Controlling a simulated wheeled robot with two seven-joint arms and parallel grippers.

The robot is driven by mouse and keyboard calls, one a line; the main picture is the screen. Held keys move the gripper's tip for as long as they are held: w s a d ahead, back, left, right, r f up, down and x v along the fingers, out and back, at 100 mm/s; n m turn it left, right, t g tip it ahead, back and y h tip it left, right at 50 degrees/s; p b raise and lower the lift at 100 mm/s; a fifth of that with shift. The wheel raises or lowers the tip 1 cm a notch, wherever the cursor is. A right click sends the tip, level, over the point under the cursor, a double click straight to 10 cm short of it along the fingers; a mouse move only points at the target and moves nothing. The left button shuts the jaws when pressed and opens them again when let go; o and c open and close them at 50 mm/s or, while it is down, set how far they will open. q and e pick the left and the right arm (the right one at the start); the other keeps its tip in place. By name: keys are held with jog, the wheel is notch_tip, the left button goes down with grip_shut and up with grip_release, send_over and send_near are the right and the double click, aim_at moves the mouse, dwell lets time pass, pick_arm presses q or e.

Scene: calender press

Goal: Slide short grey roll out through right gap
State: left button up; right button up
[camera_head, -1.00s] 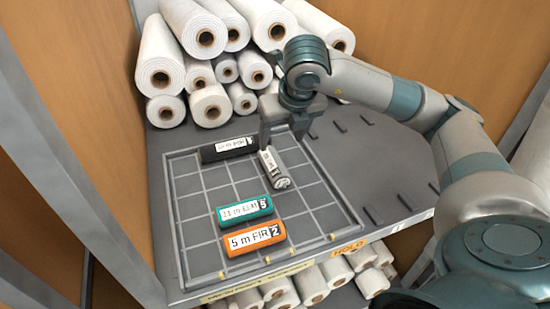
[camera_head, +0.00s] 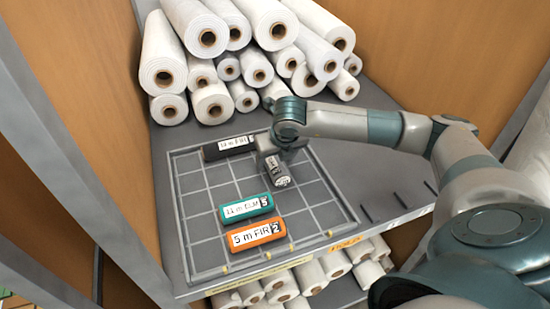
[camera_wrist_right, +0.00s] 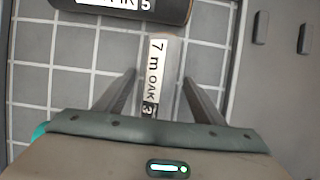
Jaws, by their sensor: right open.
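The short grey roll (camera_head: 279,174), with a white label, lies on the gridded tray (camera_head: 207,239), upper right of the middle. In the right wrist view its label reads "7 m OAK 3" (camera_wrist_right: 154,75). My right gripper (camera_head: 268,156) is low over the roll and hides its far part in the head view. In the wrist view the open right fingers (camera_wrist_right: 158,96) stand one on each side of the roll, with space between finger and roll on both sides. My left gripper is not in view.
A black roll (camera_head: 224,148) lies across the tray's far side, close to the grey roll's end; it also shows in the wrist view (camera_wrist_right: 130,9). A teal roll (camera_head: 246,208) and an orange roll (camera_head: 256,234) lie nearer. White rolls (camera_head: 200,78) are stacked behind. The right shelf (camera_head: 375,185) has small raised blocks.

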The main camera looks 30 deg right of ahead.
jog(key=shift+f, duration=0.2)
jog(key=c, duration=1.2)
jog(key=shift+s+a, duration=0.1)
jog(key=shift+s, duration=0.3)
jog(key=shift+s+a+r, duration=0.1)
jog(key=shift+s+a, duration=0.25)
jog(key=shift+s, duration=1.1)
jog(key=shift+s+a+f, duration=0.1)
jog(key=shift+s+a, duration=0.3)
jog(key=shift+s, duration=1.1)
jog(key=shift+s+a+r, duration=0.1)
jog(key=shift+s+a, duration=0.25)
jog(key=shift+s, duration=1.1)
jog(key=shift+s, duration=0.1)
jog(key=shift+s+a, duration=0.2)
jog(key=shift+s, duration=0.6)
jog(key=shift+s+a, duration=0.15)
jog(key=shift+s, duration=0.6)
jog(key=shift+s+a, duration=0.2)
jog(key=shift+s, duration=0.6)
jog(key=o, duration=1.2)
jog(key=shift+c, duration=0.2)
